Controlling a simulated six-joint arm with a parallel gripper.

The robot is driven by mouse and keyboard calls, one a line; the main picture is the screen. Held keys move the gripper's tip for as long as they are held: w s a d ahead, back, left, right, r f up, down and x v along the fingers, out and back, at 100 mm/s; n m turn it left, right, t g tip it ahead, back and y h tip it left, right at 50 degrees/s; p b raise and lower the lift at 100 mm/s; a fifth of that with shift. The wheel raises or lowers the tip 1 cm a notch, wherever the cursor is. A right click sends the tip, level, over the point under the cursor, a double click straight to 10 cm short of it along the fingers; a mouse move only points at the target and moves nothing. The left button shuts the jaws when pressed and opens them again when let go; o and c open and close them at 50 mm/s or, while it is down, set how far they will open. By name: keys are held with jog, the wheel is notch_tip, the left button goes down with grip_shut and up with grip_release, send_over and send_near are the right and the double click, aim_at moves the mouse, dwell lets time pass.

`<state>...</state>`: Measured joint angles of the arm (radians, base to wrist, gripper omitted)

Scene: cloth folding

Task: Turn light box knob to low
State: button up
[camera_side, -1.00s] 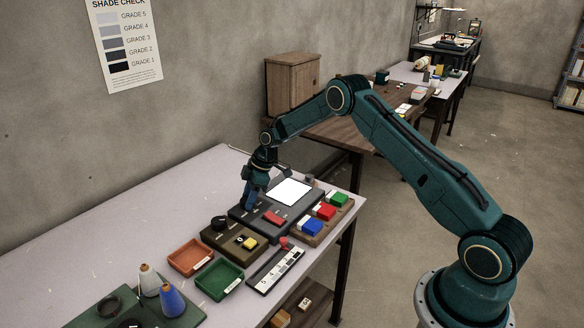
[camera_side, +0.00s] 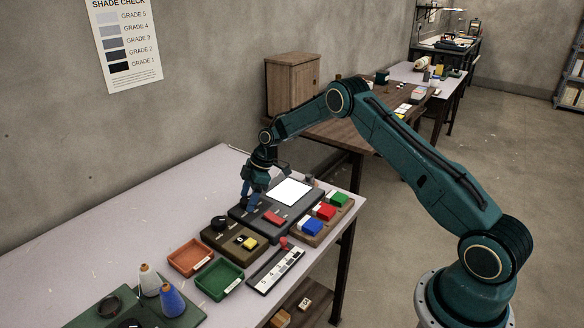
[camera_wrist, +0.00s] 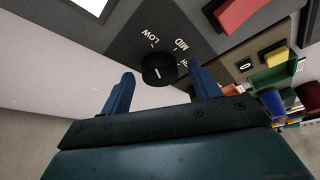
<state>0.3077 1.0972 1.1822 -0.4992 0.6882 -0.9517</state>
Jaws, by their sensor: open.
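The light box (camera_side: 243,217) is a dark slab with a lit white panel (camera_side: 290,191) on the table. In the wrist view, its round black knob (camera_wrist: 157,63) stands on the dark face (camera_wrist: 120,38), with LOW and MID printed around it and a third label partly hidden. A short pale mark shows on the knob, but I cannot tell which label it points to. My gripper (camera_wrist: 162,80) is open, with one blue finger on each side of the knob and gaps visible. In the side view, my gripper (camera_side: 247,202) is at the box's left end and hides the knob.
A red rocker (camera_side: 274,217) is on the light box. Beside it are red, blue and green blocks (camera_side: 326,211), and a brown box with a yellow button (camera_side: 249,243). Orange (camera_side: 190,257) and green trays (camera_side: 220,279) lie nearer.

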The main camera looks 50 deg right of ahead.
jog(key=shift+r, duration=0.15)
jog(key=v, duration=1.3)
jog(key=shift+r, duration=0.25)
jog(key=shift+d, duration=0.1)
jog(key=s+a+r+m+h, duration=0.1)
jog(key=s+a+r+m, duration=0.1)
jog(key=s+a+r, duration=0.35)
jog(key=s+a+r+m+t, duration=0.1)
jog(key=s+a+r+m, duration=0.1)
jog(key=s+r, duration=0.5)
jog(key=s+a+r+m+h, duration=0.1)
jog(key=s+a+r+m, duration=0.15)
jog(key=s+r, duration=0.35)
jog(key=s+a+m+t+h, duration=0.1)
jog(key=s+m, duration=0.4)
jog(key=s, duration=1.7)
jog(key=shift+a+f+t+h, duration=0.4)
jog(key=shift+a+t, duration=0.1)
jog(key=shift+a, duration=0.55)
